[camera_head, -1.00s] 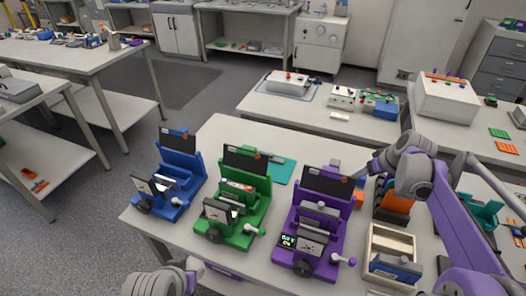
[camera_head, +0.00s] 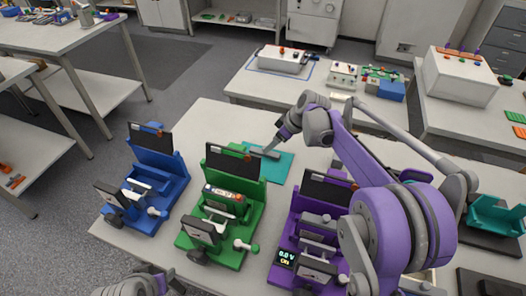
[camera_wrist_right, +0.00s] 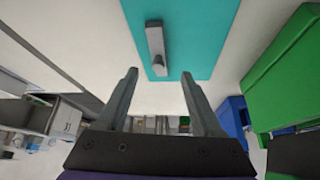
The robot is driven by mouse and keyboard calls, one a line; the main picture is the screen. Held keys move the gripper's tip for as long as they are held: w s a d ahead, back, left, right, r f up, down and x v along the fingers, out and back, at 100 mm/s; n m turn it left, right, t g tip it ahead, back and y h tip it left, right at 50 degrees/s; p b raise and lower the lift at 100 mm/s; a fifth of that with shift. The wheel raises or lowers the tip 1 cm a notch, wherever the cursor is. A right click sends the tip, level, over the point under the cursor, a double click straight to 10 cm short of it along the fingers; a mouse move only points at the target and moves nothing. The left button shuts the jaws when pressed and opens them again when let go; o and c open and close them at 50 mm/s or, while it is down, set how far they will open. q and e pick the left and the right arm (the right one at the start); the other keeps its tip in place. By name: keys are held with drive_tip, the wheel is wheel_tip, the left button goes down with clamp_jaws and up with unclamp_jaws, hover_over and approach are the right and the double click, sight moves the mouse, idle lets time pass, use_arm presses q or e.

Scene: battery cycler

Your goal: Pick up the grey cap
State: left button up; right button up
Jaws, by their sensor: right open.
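A small grey elongated piece with a rounded end, which looks like the grey cap (camera_wrist_right: 155,47), lies on the teal mat (camera_wrist_right: 203,35) in the right wrist view. In the head view I cannot make it out clearly on the teal mat (camera_head: 278,170) behind the green station. My right gripper (camera_wrist_right: 160,75) is open and empty, with its two fingers apart and the grey piece beyond their tips. In the head view the right gripper (camera_head: 264,152) is over the mat. Part of my left arm shows at the bottom left, but its gripper is out of frame.
The green station (camera_head: 215,232) with its upright black screen stands close to the mat. A blue station (camera_head: 150,190) is to its left and a purple station (camera_head: 290,235) to its right, partly behind my right arm.

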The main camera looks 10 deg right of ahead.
drive_tip(key=x, duration=0.6)
drive_tip(key=shift+w+a, duration=0.2)
drive_tip(key=shift+w, duration=0.05)
drive_tip(key=shift+r, duration=0.1)
clamp_jaws()
